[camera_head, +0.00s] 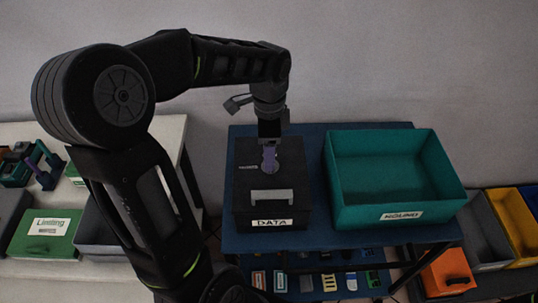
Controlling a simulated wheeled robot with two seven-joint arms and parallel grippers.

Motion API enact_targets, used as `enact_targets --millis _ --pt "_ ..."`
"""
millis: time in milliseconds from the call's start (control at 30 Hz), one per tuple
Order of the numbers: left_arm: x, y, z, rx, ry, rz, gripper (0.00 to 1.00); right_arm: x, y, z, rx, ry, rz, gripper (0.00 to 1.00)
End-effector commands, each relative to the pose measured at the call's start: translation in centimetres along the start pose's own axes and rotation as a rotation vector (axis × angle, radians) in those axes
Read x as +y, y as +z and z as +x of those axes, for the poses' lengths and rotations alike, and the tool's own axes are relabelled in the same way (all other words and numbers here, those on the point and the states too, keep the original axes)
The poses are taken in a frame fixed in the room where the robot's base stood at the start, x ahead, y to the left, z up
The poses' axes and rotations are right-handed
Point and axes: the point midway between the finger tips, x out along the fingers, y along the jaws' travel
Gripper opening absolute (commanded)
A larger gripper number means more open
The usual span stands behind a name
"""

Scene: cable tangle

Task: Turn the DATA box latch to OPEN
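The DATA box (246,204) is a black box with a white DATA label and a grey handle on its lid. It stands on the left part of the blue table. A purple latch (269,160) sits on a round grey plate on the lid. My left gripper (269,143) points down at the latch from above, its tip at or very close to the latch's far end. The fingers are too small and dark to tell whether they are open or shut, or whether they touch it. My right gripper is not in view.
Several small items lie on the shelf below the blue table (293,240). A white table (168,140) with boxes is at the left. Grey, yellow and orange bins (447,272) stand at the right.

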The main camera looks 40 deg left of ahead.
Motion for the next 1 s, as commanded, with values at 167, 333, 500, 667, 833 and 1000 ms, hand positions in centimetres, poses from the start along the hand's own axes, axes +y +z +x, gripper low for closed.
enact_targets --millis 167,333,500,667,833,1000 --pt "-0.1 0.0 -3.0 0.001 -0.004 0.001 0.64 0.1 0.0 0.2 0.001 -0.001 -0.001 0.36" --pt "0.0 0.0 -4.7 0.000 -0.002 0.002 0.64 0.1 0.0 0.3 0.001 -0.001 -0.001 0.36" --pt "0.0 0.0 -4.9 0.000 -0.001 0.002 0.64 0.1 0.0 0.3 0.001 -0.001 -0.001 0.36" --pt "0.0 0.0 -4.9 0.000 -0.001 0.001 0.64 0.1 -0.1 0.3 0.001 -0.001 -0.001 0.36" --pt "0.0 0.0 -4.8 0.000 -0.001 0.001 0.64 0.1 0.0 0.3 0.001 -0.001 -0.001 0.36" --pt "0.0 0.0 -4.8 0.000 -0.001 0.001 0.64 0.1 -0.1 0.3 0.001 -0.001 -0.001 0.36"
